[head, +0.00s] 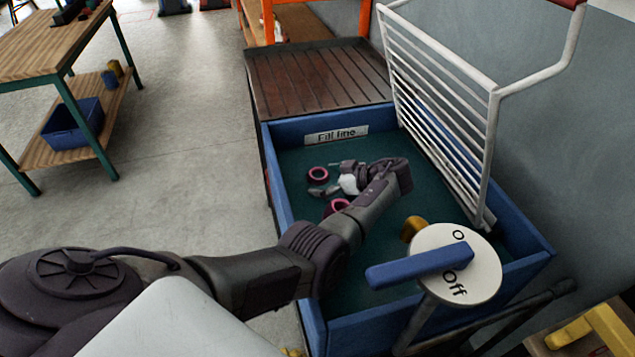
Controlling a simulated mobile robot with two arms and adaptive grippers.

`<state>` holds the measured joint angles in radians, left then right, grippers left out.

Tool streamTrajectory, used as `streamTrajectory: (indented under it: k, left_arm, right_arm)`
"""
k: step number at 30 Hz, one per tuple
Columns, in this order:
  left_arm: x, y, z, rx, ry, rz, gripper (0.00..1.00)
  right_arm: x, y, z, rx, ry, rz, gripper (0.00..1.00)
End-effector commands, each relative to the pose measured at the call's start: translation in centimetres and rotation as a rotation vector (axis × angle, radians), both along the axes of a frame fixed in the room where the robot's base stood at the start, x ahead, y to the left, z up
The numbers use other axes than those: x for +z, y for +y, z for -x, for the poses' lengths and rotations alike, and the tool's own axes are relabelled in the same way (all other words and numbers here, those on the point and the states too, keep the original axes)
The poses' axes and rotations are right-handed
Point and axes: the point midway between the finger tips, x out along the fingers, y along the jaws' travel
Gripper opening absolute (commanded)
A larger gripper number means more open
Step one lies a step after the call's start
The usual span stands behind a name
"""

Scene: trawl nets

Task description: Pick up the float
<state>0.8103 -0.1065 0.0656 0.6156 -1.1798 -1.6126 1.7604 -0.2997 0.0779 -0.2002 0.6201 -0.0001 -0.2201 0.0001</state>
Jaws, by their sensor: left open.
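A blue-walled bin (283,190) with a dark green floor holds small items. A pink ring (318,174) lies on its floor towards the left wall. A second pink ring (340,206) lies nearer, partly hidden by my left arm. A yellow-orange rounded piece (412,228) shows behind the round white sign. I cannot tell for sure which of these is the float. My left gripper (324,179) reaches into the bin, its fingers apart, pointing left by the farther pink ring. I see nothing held in it. My right gripper is not in view.
A white wire rack (440,105) stands along the bin's right side. A white "Off" sign with a blue lever (420,266) rises at the near side. A dark slatted platform (318,78) adjoins the far end. A wooden workbench (50,45) stands far left; floor between is clear.

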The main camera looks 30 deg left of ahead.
Motion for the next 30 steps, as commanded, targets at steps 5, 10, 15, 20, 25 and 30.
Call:
streamTrajectory:
  k: [5,10,15,20,25,30]
  left_arm:
    - [-1.0,1.3,-0.1,0.001,0.003,-0.001,0.98]
    - [-2.5,3.3,-0.1,0.002,0.001,-0.002,0.98]
    - [-3.2,4.3,0.0,0.000,0.001,0.000,0.98]
    - [-3.2,4.4,0.0,0.000,0.000,0.000,0.98]
    - [-3.2,4.4,0.0,0.000,0.000,0.000,0.80]
    - [-3.2,4.4,0.0,0.000,0.000,0.000,0.51]
  right_arm:
    - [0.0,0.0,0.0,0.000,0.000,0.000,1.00]
    - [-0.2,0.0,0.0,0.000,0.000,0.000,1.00]
    - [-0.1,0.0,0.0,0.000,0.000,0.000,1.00]
    - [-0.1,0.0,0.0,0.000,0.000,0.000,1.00]
    - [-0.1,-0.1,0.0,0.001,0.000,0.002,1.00]
    - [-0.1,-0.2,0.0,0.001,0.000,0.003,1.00]
